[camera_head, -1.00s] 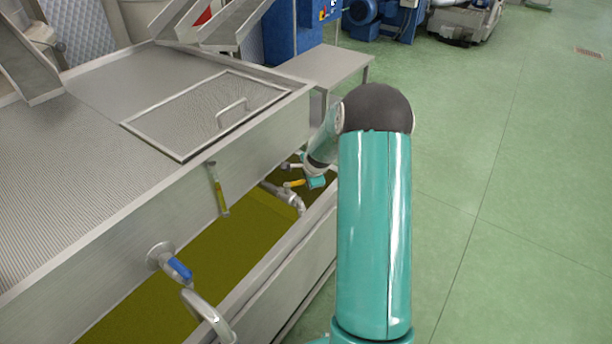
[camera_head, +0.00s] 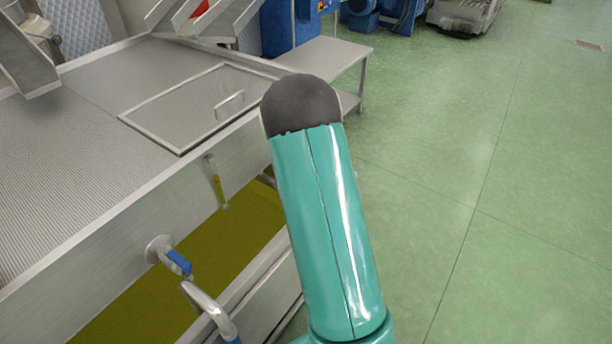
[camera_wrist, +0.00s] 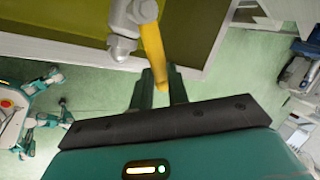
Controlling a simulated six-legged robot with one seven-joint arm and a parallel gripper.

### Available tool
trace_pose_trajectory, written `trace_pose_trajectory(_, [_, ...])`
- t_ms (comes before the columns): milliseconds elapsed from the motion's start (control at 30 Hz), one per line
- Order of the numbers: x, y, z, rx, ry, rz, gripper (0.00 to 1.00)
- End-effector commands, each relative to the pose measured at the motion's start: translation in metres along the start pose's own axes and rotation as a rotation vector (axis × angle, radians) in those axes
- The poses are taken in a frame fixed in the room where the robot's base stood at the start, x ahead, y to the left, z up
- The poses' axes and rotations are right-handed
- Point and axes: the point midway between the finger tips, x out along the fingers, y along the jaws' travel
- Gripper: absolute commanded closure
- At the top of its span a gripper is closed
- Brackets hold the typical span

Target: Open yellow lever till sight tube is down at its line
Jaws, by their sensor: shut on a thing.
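The yellow lever (camera_wrist: 153,48) shows in the wrist view, on a grey metal valve (camera_wrist: 124,32). My gripper (camera_wrist: 160,88) has its two dark fingers close around the lever's free end, shut on it. In the head view my arm hides the lever and the gripper. The sight tube (camera_head: 216,184) is on the front wall of the steel tank, with yellow-green liquid in its lower part. Its line is too small to make out.
A blue-handled valve (camera_head: 178,262) with a bent pipe (camera_head: 207,306) sticks out nearer on the same tank (camera_head: 150,212). Olive-green liquid (camera_head: 180,275) lies in the trough below. A steel side table (camera_head: 325,60) stands behind. The green floor at right is clear.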

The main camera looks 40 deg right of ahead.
Motion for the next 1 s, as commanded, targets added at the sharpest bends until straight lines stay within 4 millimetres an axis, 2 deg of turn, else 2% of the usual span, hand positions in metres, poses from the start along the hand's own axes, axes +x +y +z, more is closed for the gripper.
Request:
trace_pose_trajectory(267, [0.000,0.000,0.000,0.001,-0.001,-0.001,1.00])
trace_pose_trajectory(300, [0.000,0.000,0.001,0.001,-0.001,-0.001,0.76])
trace_pose_trajectory(367, [0.000,0.000,0.001,0.001,-0.001,0.000,0.64])
trace_pose_trajectory(400, [0.000,0.000,0.001,0.000,-0.001,0.000,0.61])
trace_pose_trajectory(767, [-0.005,0.000,0.001,-0.002,-0.001,0.000,0.61])
trace_pose_trajectory(867, [-0.018,-0.001,0.001,-0.002,-0.001,-0.003,0.61])
trace_pose_trajectory(1000, [-0.045,-0.001,0.002,-0.003,-0.003,-0.004,0.61])
